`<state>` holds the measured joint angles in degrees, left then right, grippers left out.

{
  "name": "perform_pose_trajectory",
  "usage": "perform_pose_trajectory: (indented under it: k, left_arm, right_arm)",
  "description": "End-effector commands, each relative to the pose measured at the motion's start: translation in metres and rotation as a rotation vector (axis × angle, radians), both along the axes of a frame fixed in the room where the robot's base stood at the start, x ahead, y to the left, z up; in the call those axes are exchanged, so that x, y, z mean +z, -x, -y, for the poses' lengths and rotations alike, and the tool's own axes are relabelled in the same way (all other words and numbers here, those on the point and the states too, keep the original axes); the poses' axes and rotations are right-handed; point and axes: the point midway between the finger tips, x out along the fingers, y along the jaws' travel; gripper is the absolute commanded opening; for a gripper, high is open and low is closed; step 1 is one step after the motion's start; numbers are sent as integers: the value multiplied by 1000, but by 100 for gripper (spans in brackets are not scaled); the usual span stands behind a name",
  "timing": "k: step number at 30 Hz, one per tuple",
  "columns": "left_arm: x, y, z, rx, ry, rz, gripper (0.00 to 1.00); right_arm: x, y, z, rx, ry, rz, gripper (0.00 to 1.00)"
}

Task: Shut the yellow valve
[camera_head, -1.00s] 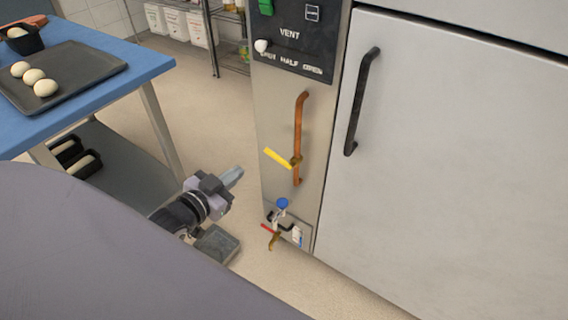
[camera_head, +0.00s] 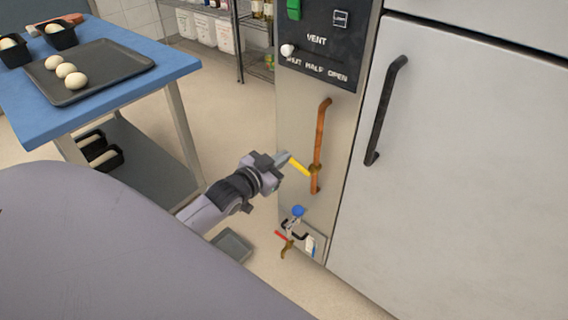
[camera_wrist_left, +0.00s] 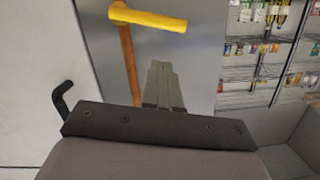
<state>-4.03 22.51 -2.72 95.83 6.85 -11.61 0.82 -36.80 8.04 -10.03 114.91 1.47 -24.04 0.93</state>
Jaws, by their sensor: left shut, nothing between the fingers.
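The yellow valve handle (camera_head: 300,167) sits on a vertical copper pipe (camera_head: 320,140) on the oven's narrow steel panel. In the head view the handle slants up and to the left from the pipe, across it rather than along it. My left gripper (camera_head: 284,159) is shut and empty, with its fingertips close to the handle's free end. In the left wrist view the handle (camera_wrist_left: 148,18) lies above and beyond the shut fingers (camera_wrist_left: 161,75). I cannot tell whether they touch it. My right gripper is not in view.
Below the pipe are a blue knob (camera_head: 298,211) and a red-handled tap (camera_head: 282,236). A black door handle (camera_head: 385,110) is to the right. A blue table (camera_head: 120,105) with a dough tray (camera_head: 120,62) stands left. A grey pan (camera_head: 232,246) is on the floor.

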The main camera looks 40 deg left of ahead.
Motion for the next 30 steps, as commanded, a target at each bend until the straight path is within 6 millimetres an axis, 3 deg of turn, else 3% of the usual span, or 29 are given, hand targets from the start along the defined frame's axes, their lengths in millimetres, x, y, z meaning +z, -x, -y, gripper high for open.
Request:
perform_pose_trajectory:
  k: [3, 9, 24, 30]
  left_arm:
    - [-16, -10, -3, 1, 0, -2, 0]
    - [-29, -20, -5, 0, 0, 0, 0]
    - [-32, -22, -7, 0, 5, -1, 0]
    - [-40, -23, -12, -1, 139, -14, 0]
  right_arm:
    - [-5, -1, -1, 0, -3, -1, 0]
    - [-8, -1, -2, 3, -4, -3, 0]
    - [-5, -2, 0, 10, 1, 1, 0]
    - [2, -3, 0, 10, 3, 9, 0]
